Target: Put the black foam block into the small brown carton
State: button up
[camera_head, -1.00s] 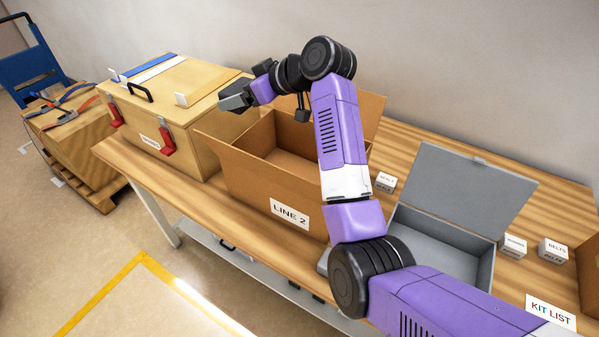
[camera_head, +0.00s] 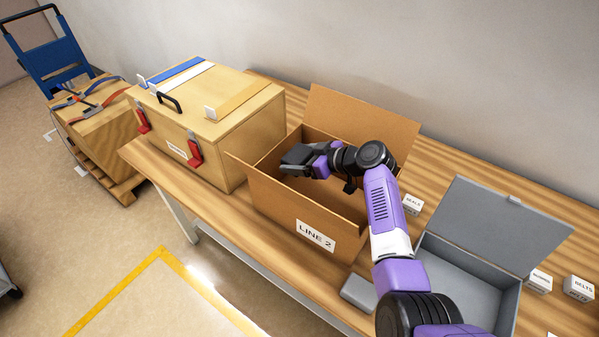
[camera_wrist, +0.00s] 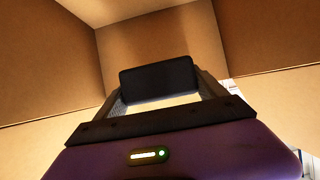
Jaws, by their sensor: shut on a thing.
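The black foam block (camera_wrist: 160,80) is dark and rectangular and sits between the fingers of my gripper (camera_wrist: 160,95) in the wrist view. In the head view my gripper (camera_head: 298,160) is over the opening of the brown carton (camera_head: 290,208) labelled LINE 2. The carton's flaps stand open, and its inner walls (camera_wrist: 55,60) surround the block in the wrist view. I cannot tell the block's exact height above the carton floor. In the head view the block is hard to tell apart from the dark gripper.
A wooden case (camera_head: 225,135) with red latches stands left of the carton. An open grey box (camera_head: 450,270) is to the right, with small white label boxes (camera_head: 578,288) beyond it. A back flap (camera_head: 360,125) of the carton rises behind my arm.

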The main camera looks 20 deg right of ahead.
notch_tip(320, 180, down, 7)
jog(key=shift+r, duration=0.1)
dwell(0.3)
jog(key=shift+f+b, duration=0.6)
jog(key=shift+b, duration=0.35)
jog(key=shift+s, duration=0.1)
jog(key=o, duration=1.3)
jog(key=shift+f, duration=0.15)
jog(key=shift+c, duration=0.2)
